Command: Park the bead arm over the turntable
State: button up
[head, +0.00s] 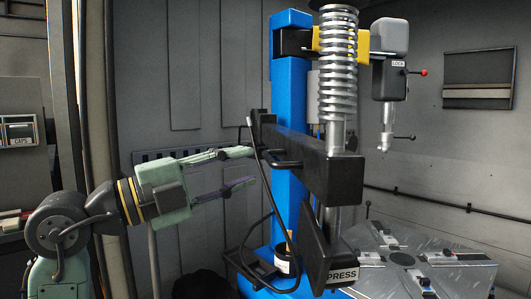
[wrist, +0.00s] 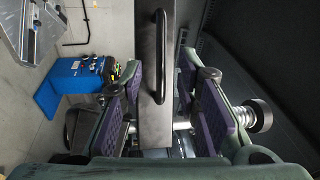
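The bead arm, which I take to be the black horizontal arm (head: 325,160) with a vertical post and a foot marked PRESS, projects from the blue column. A black loop handle (head: 286,160) is on its side; the handle also shows in the wrist view (wrist: 158,58). My gripper (head: 249,167) is open and empty, left of the handle and apart from it. In the wrist view the arm's bar lies between my purple finger pads (wrist: 160,100). The grey turntable (head: 400,262) is at the lower right. The PRESS foot appears at its left edge; depth is unclear.
The blue column (head: 290,110) carries a yellow head with a grey LOCK unit (head: 390,75) and red-tipped lever. A large coil spring (head: 338,65) stands above the bead arm. A black hose (head: 262,165) hangs near my fingertips. A CAPS box (head: 20,132) is at far left.

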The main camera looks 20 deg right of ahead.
aim_at(269, 159)
jog(key=p+x, duration=0.1)
jog(key=x, duration=0.5)
jog(key=shift+d+r, duration=0.1)
jog(key=shift+d, duration=0.05)
grip_shut()
dwell(0.7)
